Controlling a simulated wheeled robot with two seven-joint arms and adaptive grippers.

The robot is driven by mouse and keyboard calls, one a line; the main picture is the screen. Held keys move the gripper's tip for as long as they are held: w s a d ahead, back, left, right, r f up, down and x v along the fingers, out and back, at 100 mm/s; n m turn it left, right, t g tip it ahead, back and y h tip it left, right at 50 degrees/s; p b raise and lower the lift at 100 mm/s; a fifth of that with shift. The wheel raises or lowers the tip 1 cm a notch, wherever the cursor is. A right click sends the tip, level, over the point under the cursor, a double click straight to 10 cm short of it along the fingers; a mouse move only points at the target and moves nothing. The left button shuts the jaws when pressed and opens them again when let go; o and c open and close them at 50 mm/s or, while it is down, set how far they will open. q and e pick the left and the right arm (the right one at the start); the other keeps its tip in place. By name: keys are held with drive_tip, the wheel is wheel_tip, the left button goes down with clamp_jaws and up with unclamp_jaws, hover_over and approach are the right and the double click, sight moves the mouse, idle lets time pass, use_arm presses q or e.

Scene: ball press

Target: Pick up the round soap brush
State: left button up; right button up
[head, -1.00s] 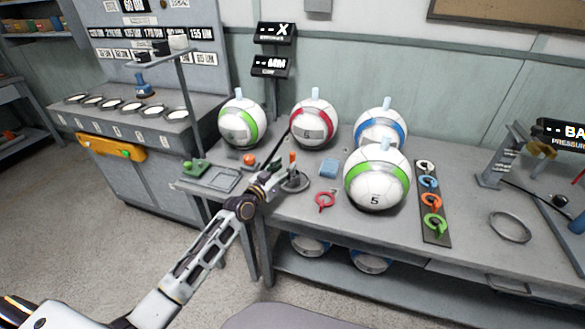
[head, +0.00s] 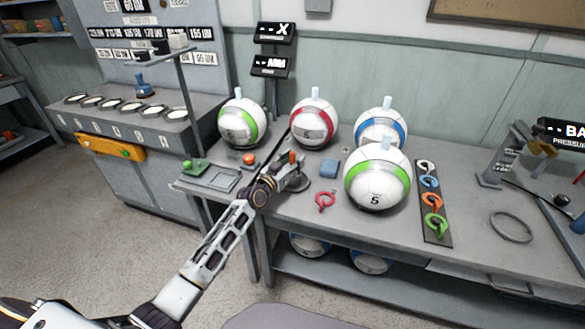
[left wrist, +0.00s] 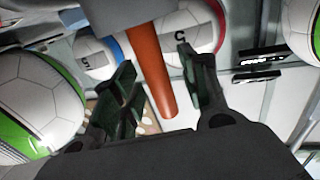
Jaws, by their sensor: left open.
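The round soap brush seems to be the thing with the upright orange handle (head: 292,157) on the workbench (head: 290,222), in front of the red-striped ball. Its lower part is largely hidden by my left gripper (head: 294,174) in the head view. In the left wrist view the orange handle (left wrist: 152,70) hangs down the picture from a grey part (left wrist: 125,12), in the gap between the fingers of my left gripper (left wrist: 157,75). The fingers are apart, and I see no clear contact with the handle. My right gripper is out of view.
Balls with green (head: 240,124), red (head: 314,124) and blue (head: 380,126) stripes stand behind. Another green-striped ball (head: 377,190) stands to the right. A blue block (head: 328,168), pink ring tool (head: 324,200) and grey tray (head: 222,179) lie close by.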

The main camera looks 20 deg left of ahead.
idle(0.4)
use_arm(q)
drive_tip(key=c, duration=1)
drive_tip(key=shift+o, duration=0.2)
drive_tip(key=shift+r, duration=0.1)
drive_tip(key=shift+r, duration=0.15)
drive_tip(key=shift+r+p, duration=0.3)
drive_tip(key=shift+r, duration=0.15)
wheel_tip(320, 180, up, 7)
drive_tip(key=shift+r+p, duration=0.15)
drive_tip(key=shift+p, duration=0.85)
drive_tip(key=shift+r, duration=0.7)
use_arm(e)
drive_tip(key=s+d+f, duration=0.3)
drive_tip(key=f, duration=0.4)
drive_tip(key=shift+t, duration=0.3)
